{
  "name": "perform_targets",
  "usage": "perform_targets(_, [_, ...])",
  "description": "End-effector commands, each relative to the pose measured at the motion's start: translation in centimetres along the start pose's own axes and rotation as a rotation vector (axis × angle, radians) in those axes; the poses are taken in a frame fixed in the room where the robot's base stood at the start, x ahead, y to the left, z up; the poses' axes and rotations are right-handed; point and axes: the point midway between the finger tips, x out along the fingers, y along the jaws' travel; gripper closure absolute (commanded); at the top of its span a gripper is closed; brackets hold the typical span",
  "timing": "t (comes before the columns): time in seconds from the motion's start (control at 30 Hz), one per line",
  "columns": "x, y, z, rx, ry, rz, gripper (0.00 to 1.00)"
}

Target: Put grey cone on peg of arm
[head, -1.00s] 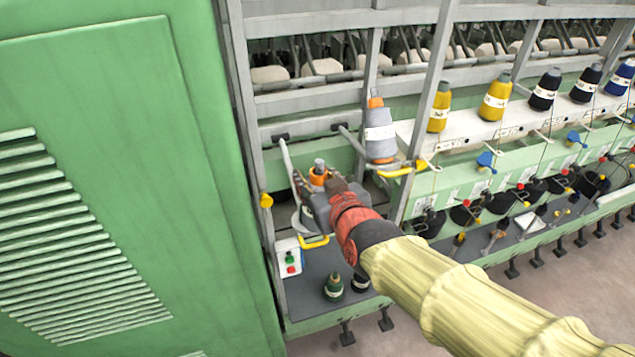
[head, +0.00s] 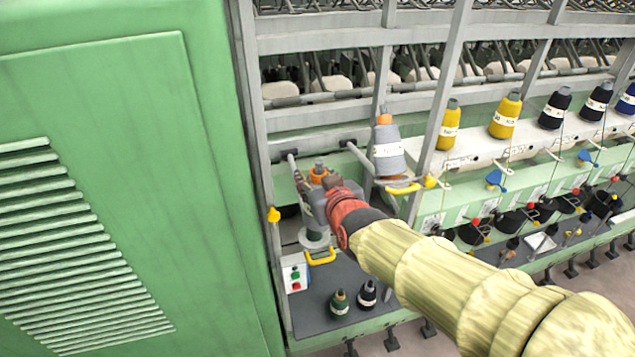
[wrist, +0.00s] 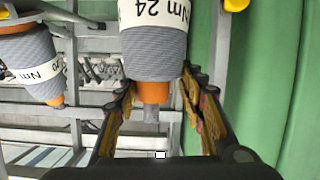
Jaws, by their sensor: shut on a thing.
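My gripper (head: 312,188) is shut on a grey cone (wrist: 154,48) with a white "Nm 24" label and an orange tip. The fingers stand on both sides of its tip in the wrist view. In the head view the cone's orange top (head: 318,173) shows above my gripper, which hides much of its body. The left holder arm (head: 292,165) with its yellow handle (head: 320,257) is behind and below my gripper. A pale round base (head: 313,243) shows below it. The peg is hidden, so I cannot tell whether the cone is around it.
Another grey cone (head: 389,152) stands on the neighbouring holder, right of my gripper. A frame post (head: 437,115) stands right of it. A green cabinet (head: 110,160) closes off the left. A green spool (head: 339,302) and a black spool (head: 367,294) stand on the dark shelf below.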

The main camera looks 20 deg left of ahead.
Motion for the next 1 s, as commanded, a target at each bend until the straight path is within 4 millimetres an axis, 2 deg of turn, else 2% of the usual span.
perform_targets(0.77, [4.6, 0.2, -1.4, 0.000, 0.003, 0.001, 1.00])
perform_targets(1.0, [5.0, 0.0, 0.2, 0.001, 0.003, 0.000, 1.00])
